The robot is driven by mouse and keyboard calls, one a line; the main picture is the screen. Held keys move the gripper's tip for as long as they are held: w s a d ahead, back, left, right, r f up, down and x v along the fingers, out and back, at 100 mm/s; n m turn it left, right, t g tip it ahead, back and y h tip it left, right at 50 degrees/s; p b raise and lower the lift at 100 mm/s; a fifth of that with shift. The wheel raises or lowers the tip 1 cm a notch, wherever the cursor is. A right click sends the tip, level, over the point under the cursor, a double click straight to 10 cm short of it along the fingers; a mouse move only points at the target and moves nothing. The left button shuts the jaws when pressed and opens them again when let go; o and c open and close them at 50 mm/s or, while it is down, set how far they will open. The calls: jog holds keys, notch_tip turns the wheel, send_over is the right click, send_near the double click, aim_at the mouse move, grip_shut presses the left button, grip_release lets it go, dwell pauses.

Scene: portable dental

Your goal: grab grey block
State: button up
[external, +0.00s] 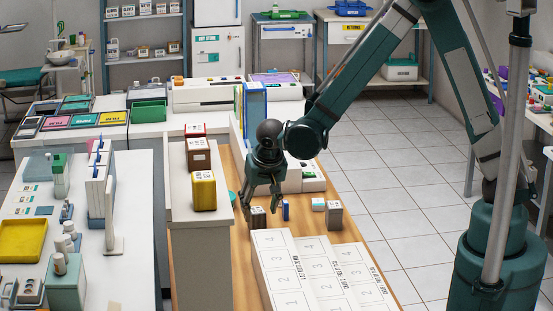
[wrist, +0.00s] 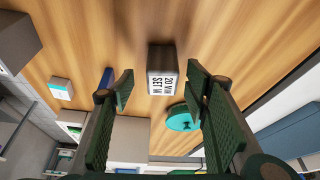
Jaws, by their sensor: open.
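A grey-brown block (external: 334,216) with a pale label stands on the wooden strip of table, right of my gripper (external: 261,201). It appears cut off at the left edge in the wrist view (wrist: 18,42). A darker brown-grey block (external: 258,218) with a white printed label stands just below my gripper. In the wrist view this darker block (wrist: 163,70) lies ahead between my spread fingertips (wrist: 160,86). My gripper points down, open and empty. Whether the fingers touch the darker block cannot be told.
A small blue item (external: 285,210) and a pale teal-and-white block (external: 318,204) stand between the two blocks. A teal disc (wrist: 180,118) lies near the right finger. White numbered boxes (external: 288,280) fill the front; a raised shelf (external: 205,235) with labelled boxes borders the left.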

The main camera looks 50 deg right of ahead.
aim_at(257, 218)
jog(key=shift+w+b+x, duration=0.2)
jog(key=shift+b+x, duration=0.3)
jog(key=shift+x, duration=2.1)
jog(key=shift+a, duration=0.15)
jog(key=c, duration=1)
